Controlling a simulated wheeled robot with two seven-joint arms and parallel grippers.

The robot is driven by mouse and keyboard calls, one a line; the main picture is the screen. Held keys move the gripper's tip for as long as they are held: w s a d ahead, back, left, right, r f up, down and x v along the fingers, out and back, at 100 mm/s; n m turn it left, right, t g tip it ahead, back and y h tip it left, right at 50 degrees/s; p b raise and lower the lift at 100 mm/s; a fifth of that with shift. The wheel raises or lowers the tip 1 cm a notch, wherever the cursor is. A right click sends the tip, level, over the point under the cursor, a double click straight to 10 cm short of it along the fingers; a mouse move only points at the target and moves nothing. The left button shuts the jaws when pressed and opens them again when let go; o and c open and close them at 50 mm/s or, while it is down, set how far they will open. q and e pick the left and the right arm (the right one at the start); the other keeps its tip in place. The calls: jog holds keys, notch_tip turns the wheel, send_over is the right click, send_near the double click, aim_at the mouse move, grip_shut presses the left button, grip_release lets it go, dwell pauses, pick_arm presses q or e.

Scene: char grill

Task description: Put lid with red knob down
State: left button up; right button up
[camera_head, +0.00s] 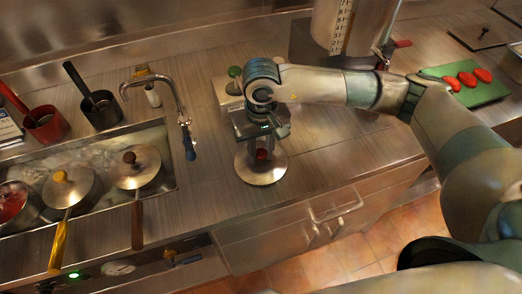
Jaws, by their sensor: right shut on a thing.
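The lid (261,171) is a round silver disc with a red knob (262,155). It is at the front part of the steel counter, right of the sink. My right gripper (261,145) points down over the lid and is shut on the red knob. The lid looks level; I cannot tell whether its rim touches the counter. My left gripper is not in view.
Two lidded pans (135,168) (70,187) stand in the sink area at the left, handles toward the front. A tap (160,85) rises behind. A green board (470,88) with red slices lies at the far right. Counter around the lid is clear.

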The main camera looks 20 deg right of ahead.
aim_at(261, 152)
jog(key=shift+f, duration=0.1)
jog(key=o, duration=1.1)
jog(key=shift+r+p, duration=0.25)
jog(key=shift+p, duration=0.05)
jog(key=shift+r+b, duration=2.7)
jog(key=shift+r, duration=3.2)
